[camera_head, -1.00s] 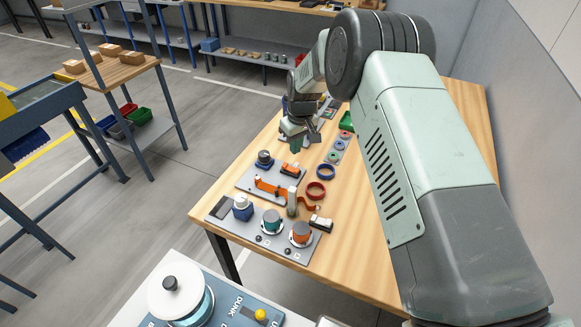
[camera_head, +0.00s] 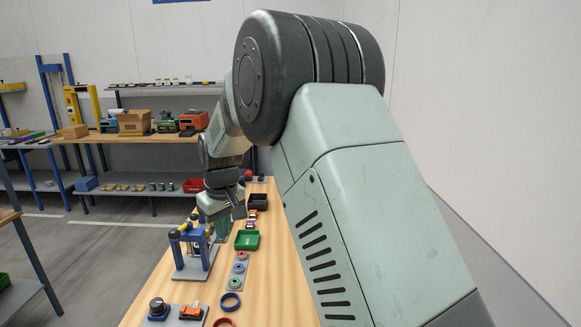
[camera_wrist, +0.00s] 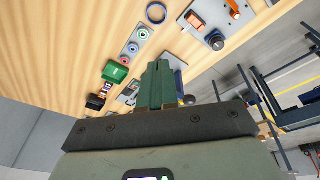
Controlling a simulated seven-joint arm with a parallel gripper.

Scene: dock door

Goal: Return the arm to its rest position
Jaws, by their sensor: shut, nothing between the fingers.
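My gripper (camera_head: 223,228) hangs above the wooden workbench (camera_head: 272,255), beside a blue-framed fixture (camera_head: 197,253) that it partly overlaps in the head view. My arm reaches across the right of the picture. In the wrist view the green fingers of my gripper (camera_wrist: 157,88) are together with nothing between them. The bench shows below them, and they look clear of its objects. The fingertips are small and partly hidden in the head view.
A green bin (camera_head: 247,240), a black bin (camera_head: 258,201), a strip with coloured rings (camera_head: 238,268) and a blue ring (camera_head: 229,302) lie along the bench. A grey plate with a black knob (camera_head: 157,307) is nearer. A wall stands at right; loaded shelves stand behind.

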